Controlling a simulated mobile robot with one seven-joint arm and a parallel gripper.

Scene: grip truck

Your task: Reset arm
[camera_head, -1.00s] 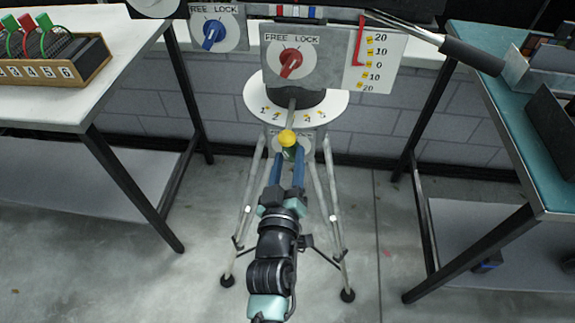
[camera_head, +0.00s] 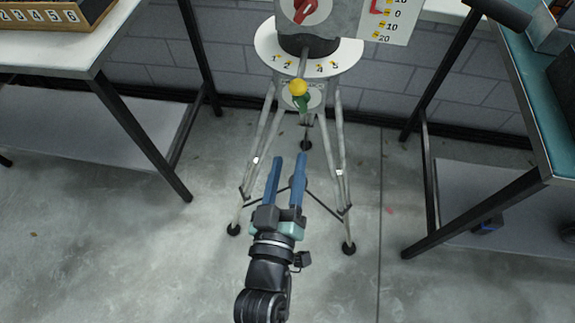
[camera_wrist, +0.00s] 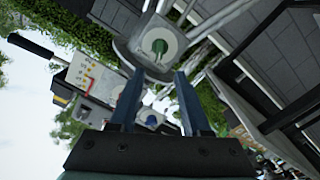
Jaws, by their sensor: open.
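My gripper (camera_head: 288,160) is open and empty, its two blue fingers apart in front of and below the tripod head. The tripod (camera_head: 342,150) stands on the concrete floor with its legs spread. A yellow ball knob (camera_head: 298,88) sits at the front of its numbered white dial plate (camera_head: 349,52), with a green knob (camera_head: 302,102) just below. The wrist view, tilted, shows the green knob (camera_wrist: 160,46) on a round plate beyond my gripper (camera_wrist: 157,80).
A white table (camera_head: 75,47) with a numbered wooden box (camera_head: 60,17) stands at left. A teal-topped table (camera_head: 535,95) with a lower shelf stands at right. A grey block wall is behind. The floor around the tripod is clear.

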